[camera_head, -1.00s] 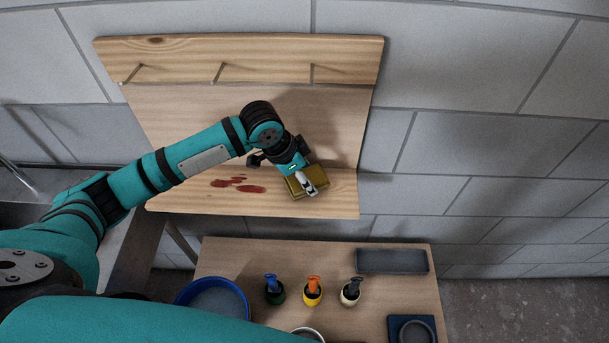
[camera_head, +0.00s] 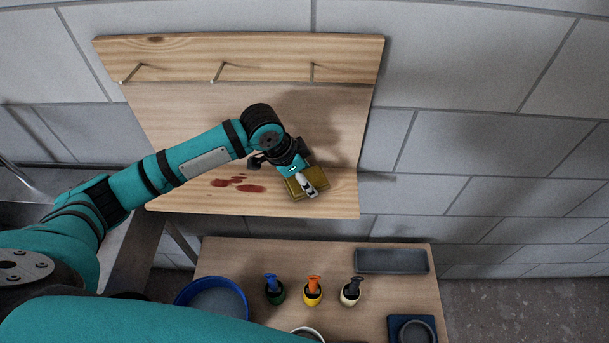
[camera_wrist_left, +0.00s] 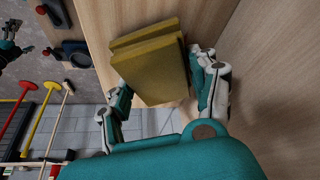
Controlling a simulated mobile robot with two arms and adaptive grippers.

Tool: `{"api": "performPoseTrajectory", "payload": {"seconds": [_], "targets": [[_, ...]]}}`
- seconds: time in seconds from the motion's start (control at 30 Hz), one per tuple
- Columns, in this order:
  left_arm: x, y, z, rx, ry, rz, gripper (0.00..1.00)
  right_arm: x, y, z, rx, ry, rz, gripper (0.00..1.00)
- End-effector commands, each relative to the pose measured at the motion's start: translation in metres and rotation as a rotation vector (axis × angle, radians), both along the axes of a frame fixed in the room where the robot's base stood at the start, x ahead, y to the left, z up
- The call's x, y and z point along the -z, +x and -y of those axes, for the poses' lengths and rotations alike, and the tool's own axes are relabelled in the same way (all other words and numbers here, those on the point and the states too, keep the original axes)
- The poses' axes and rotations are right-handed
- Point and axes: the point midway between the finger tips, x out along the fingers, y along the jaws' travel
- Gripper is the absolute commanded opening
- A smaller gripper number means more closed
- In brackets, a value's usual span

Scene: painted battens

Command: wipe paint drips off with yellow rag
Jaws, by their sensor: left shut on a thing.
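The yellow rag (camera_head: 299,186) is a folded block at the right end of the wooden ledge. My left gripper (camera_head: 308,184) is shut on it. In the left wrist view the rag (camera_wrist_left: 150,62) sits between the two fingers of the gripper (camera_wrist_left: 160,95), close to the wooden surface. Whether the rag touches the ledge is hard to tell. Red paint drips (camera_head: 237,184) lie on the ledge to the left of the rag, apart from it. My right gripper is not in view.
The wooden board (camera_head: 245,100) has several pegs along its top. Below stands a table (camera_head: 330,250) with a blue bowl (camera_head: 212,297), pots with blue, orange (camera_head: 313,292) and dark tops, a grey tray (camera_head: 392,261) and a blue square holder (camera_head: 412,328). The wall at right is bare.

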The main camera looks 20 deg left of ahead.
Motion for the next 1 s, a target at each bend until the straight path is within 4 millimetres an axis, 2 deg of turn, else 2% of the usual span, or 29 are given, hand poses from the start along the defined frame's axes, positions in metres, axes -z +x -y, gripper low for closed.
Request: {"api": "performPoseTrajectory", "payload": {"seconds": [0.63, 1.0], "targets": [[0.009, -0.001, -0.002, 0.0, 0.0, -0.001, 0.33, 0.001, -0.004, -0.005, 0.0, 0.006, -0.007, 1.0], [0.006, -0.009, -0.029, -0.002, 0.001, -0.002, 0.33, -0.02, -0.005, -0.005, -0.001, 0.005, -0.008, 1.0]]}}
